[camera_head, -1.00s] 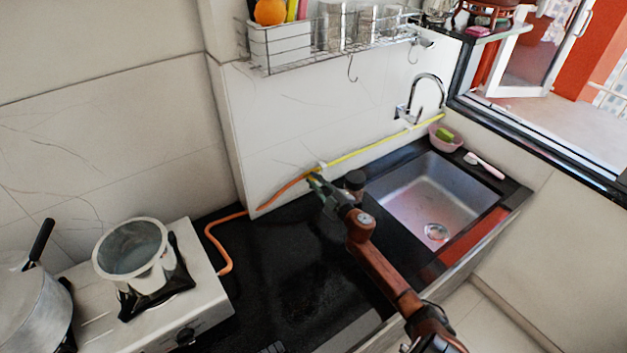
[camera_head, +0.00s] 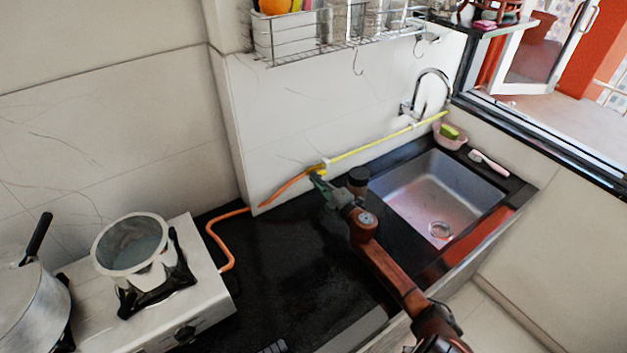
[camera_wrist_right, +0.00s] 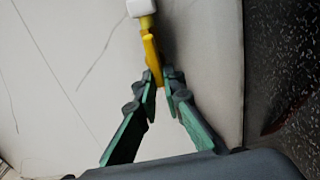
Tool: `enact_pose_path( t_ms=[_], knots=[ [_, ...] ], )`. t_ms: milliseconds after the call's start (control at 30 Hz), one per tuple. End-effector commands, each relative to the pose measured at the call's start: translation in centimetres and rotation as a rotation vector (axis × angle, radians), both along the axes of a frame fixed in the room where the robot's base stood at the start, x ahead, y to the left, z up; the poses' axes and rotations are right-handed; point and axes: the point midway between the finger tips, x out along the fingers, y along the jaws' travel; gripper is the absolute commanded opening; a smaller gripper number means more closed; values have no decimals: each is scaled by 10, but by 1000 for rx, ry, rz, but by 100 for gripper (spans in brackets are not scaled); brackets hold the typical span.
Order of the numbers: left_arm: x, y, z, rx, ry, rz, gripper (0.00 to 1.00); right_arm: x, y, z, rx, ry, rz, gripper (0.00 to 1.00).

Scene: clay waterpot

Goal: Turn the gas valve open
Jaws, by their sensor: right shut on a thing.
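The yellow gas valve (camera_wrist_right: 151,58) shows in the right wrist view, with its lower end between the tips of my right gripper (camera_wrist_right: 162,85). My right gripper is shut on the valve's handle. In the head view my right gripper (camera_head: 318,180) reaches the wall where the orange hose (camera_head: 288,187) meets the yellow pipe (camera_head: 372,145). The fingers partly hide the valve there, so its exact angle is hard to tell. My left gripper is not in view.
A white stove (camera_head: 205,290) with a pot (camera_head: 132,246) stands at the left. A metal sink (camera_head: 425,190) lies right of my arm. A wire rack (camera_head: 340,42) hangs above. The black counter (camera_head: 275,260) is clear between stove and arm.

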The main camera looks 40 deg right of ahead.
Motion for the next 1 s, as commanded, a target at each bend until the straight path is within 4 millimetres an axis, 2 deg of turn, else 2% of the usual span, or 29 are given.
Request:
enact_pose_path(
  t_ms=[33,467,500,733,1000],
  knots=[
    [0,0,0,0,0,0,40,-2,-10,0,-8,2,-19,0],
    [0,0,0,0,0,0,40,-2,-14,1,-16,2,-22,0],
    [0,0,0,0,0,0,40,-2,-14,1,-16,2,-22,10],
    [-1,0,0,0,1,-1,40,0,-15,-1,-14,4,-21,26],
    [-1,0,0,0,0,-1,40,4,-3,1,-17,3,-6,26]
  ],
)
